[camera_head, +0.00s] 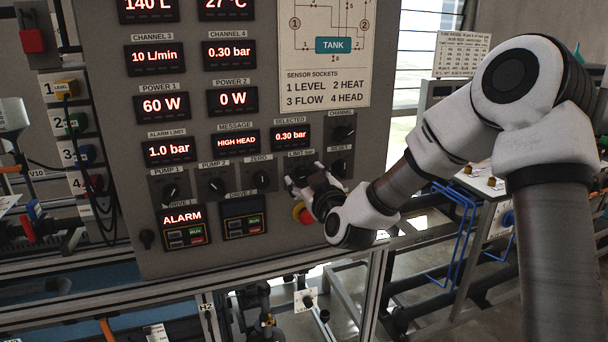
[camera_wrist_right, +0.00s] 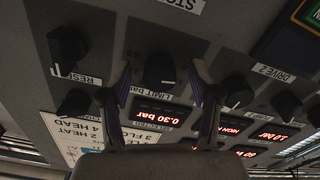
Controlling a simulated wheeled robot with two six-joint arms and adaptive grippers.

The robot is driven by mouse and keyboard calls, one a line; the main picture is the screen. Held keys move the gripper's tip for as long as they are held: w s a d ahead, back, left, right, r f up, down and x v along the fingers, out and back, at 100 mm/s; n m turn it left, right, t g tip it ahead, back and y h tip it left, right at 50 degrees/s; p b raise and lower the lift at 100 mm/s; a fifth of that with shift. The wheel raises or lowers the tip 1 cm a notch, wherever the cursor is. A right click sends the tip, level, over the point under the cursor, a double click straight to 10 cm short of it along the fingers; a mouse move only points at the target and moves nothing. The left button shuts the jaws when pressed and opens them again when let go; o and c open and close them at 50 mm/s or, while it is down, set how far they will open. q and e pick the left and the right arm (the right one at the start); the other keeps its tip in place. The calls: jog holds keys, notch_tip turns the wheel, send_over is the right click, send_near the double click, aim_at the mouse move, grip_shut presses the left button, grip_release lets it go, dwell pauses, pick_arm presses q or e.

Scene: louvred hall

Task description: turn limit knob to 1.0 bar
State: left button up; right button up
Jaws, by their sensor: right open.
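The black limit knob (camera_wrist_right: 158,66) sits on the grey panel, with its label "LIMIT bar" below it in the upside-down right wrist view. A white mark shows at its lower edge. My right gripper (camera_wrist_right: 162,70) is open, with one finger on each side of the knob; I see gaps and no clear contact. In the head view the right gripper (camera_head: 316,182) covers most of the knob. The alarm limit display (camera_head: 169,150) reads 1.0 bar, and the selected display (camera_head: 290,135) reads 0.30 bar. My left gripper is not in view.
Close neighbours are the reset knob (camera_head: 339,168), the zero knob (camera_head: 262,179) and the red stop button (camera_head: 302,213) just below my gripper. The message display (camera_head: 236,141) reads HIGH HEAD. A drive display (camera_head: 183,217) shows ALARM.

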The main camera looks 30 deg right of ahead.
jog(key=v, duration=0.7)
